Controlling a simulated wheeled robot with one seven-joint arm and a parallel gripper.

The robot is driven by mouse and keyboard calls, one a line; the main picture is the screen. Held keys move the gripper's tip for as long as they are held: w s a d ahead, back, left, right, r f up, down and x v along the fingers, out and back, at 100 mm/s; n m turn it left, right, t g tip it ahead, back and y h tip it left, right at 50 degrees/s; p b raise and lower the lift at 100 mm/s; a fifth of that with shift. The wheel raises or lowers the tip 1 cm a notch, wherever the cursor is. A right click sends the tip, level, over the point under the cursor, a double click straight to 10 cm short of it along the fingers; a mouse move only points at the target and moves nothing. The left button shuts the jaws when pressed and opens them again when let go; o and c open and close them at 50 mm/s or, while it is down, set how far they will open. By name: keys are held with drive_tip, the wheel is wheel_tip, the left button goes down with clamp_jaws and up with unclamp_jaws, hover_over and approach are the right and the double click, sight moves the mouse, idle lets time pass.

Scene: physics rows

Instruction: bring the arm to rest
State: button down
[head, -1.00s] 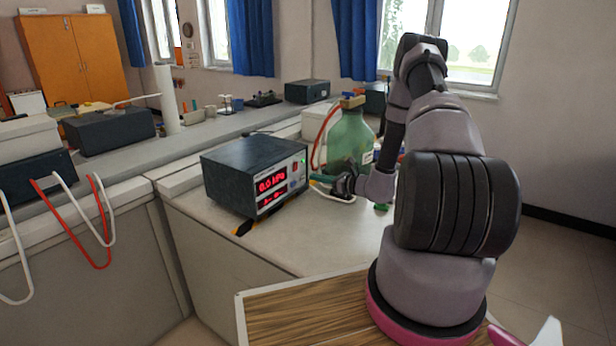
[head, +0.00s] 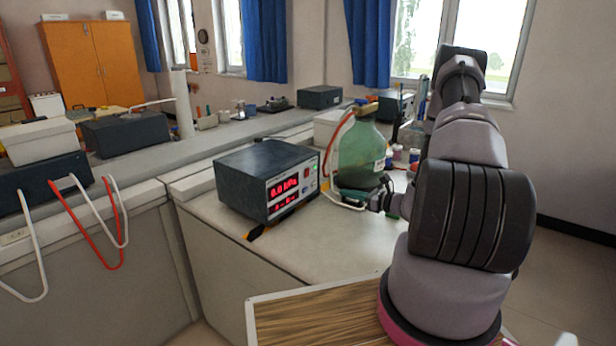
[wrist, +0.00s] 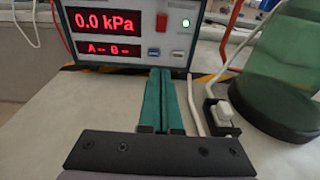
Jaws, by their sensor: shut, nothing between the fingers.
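My arm (head: 470,210) rises at the right of the head view, with its forearm folded back toward the window. My gripper (wrist: 160,76) shows in the wrist view as two teal fingers pressed together, shut and empty. Its tips point at the lower front of a dark box with a red "0.0 kPa" display (wrist: 104,23). The gap between tips and box is hard to judge.
A green bottle (head: 360,150) stands on the bench right of the display box; a white tube and a small black-and-white part (wrist: 222,115) lie between it and my fingers. The bench front (head: 300,250) is clear. Red and white hoses (head: 115,235) hang at left.

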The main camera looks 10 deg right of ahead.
drive_tip(key=s+a+r+n+g, duration=0.3)
drive_tip(key=a+r+n, duration=0.15)
drive_tip(key=r, duration=0.35)
drive_tip(key=s+a+r+n+g+y, duration=0.1)
drive_tip(key=s+a+r+n+g, duration=0.3)
drive_tip(key=r, duration=0.4)
drive_tip(key=s+a+r+n+g, duration=0.2)
drive_tip(key=a+r+n+g, duration=0.1)
drive_tip(key=a+r+n, duration=0.4)
drive_tip(key=s+d+r+n+t+h, duration=0.2)
drive_tip(key=s+r+n+h, duration=0.2)
drive_tip(key=s+r, duration=0.5)
drive_tip(key=s+d+r+n+t+h, duration=0.2)
drive_tip(key=s+r+n+h, duration=0.2)
drive_tip(key=s+r, duration=0.5)
drive_tip(key=shift+s+d+n+h, duration=0.2)
drive_tip(key=shift+s+n+h, duration=0.15)
drive_tip(key=shift+s+h, duration=0.35)
